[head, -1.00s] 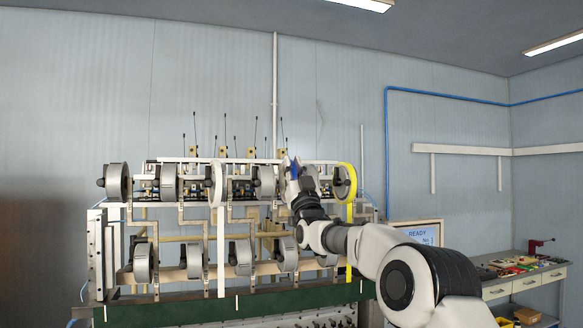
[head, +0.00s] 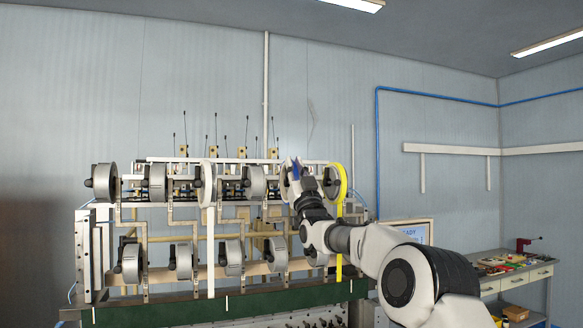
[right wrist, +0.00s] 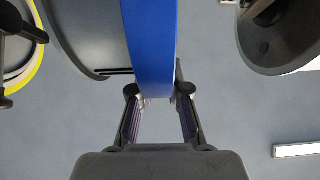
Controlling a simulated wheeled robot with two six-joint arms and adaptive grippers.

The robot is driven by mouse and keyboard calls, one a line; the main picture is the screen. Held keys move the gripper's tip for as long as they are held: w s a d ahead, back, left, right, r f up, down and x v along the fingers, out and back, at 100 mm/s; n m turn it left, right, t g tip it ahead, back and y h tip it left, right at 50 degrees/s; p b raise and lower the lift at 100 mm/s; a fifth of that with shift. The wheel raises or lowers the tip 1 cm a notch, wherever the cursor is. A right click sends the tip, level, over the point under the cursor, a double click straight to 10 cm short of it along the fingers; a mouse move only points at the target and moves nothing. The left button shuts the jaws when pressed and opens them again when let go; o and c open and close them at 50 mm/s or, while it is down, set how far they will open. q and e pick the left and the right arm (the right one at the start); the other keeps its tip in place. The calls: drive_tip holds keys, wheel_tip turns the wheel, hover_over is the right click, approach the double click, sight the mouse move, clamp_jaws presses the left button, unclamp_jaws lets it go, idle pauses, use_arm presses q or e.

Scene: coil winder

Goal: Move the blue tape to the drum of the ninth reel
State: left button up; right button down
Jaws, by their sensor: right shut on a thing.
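My right gripper (head: 295,174) is up at the top row of reels, shut on the blue tape (head: 296,170). In the right wrist view the blue tape (right wrist: 150,45) is a broad band between the two fingers (right wrist: 160,112). A grey drum (right wrist: 88,35) lies right beside the band on its left; I cannot tell whether they touch. The reels form two rows on the winder, among them upper reels (head: 103,183) and lower reels (head: 133,263). No reel numbers are legible, so I cannot tell which is the ninth. My left gripper is not in view.
A reel with yellow tape (head: 343,180) is right of my gripper, and one with white tape (head: 208,182) is to its left. Another dark grey reel (right wrist: 285,40) is close on the right in the wrist view. Thin rods rise behind the top row. A workbench (head: 510,270) stands at right.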

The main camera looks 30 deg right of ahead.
drive_tip(key=shift+d, duration=0.25)
drive_tip(key=shift+s+d, duration=0.2)
drive_tip(key=shift+d, duration=0.3)
drive_tip(key=c, duration=1.4)
unclamp_jaws()
drive_tip(key=b+v, duration=0.5)
drive_tip(key=b, duration=0.4)
drive_tip(key=shift+s+a+f, duration=0.1)
drive_tip(key=shift+s+a, duration=0.05)
drive_tip(key=shift+s, duration=0.2)
